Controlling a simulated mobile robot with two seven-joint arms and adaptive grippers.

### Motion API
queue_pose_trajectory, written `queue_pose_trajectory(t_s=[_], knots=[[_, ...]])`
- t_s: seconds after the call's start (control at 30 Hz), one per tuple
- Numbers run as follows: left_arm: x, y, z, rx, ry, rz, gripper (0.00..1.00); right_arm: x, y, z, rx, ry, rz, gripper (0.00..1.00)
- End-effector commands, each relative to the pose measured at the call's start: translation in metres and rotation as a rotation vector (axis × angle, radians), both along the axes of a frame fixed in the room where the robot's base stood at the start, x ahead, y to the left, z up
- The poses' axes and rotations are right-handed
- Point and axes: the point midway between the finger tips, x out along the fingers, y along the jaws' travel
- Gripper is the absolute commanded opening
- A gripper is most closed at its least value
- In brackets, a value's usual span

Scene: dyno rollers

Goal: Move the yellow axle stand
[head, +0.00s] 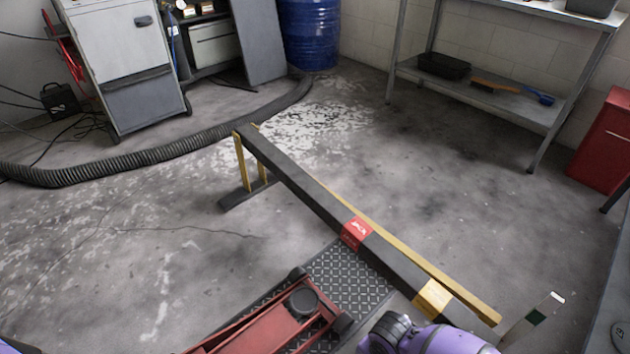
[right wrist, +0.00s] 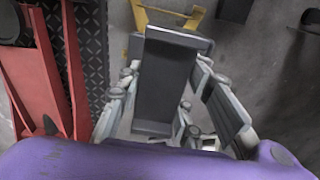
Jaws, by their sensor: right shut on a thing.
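The yellow axle stand (head: 310,196) appears as a long dark beam with yellow legs, a dark foot at its far left end, a yellow bar along its right side, and red and yellow bands. It runs from the middle left toward the lower right in the head view. In the right wrist view my right gripper (right wrist: 167,100) has its jointed fingers on both sides of a dark part of the stand (right wrist: 167,75), shut on it. A yellow piece shows beyond. My left gripper is out of view.
A red floor jack (head: 265,318) and a diamond-plate strip (head: 350,282) lie left of the stand's near end. A black hose (head: 150,152) crosses behind. A metal shelf (head: 480,95) and red cabinet (head: 603,145) stand at right. The middle floor is clear.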

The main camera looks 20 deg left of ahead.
Motion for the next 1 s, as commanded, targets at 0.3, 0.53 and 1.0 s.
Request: queue_pose_trajectory(t_s=[0.3,0.53,1.0], knots=[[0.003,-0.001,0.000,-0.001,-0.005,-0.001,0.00,-0.005,0.002,-0.001,0.004,0.009,-0.001,0.46],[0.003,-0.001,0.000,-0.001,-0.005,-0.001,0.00,-0.002,0.001,-0.001,0.002,0.005,-0.001,0.55],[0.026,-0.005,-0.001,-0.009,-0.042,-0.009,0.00,-0.001,0.001,0.047,0.005,0.002,0.000,0.55]])
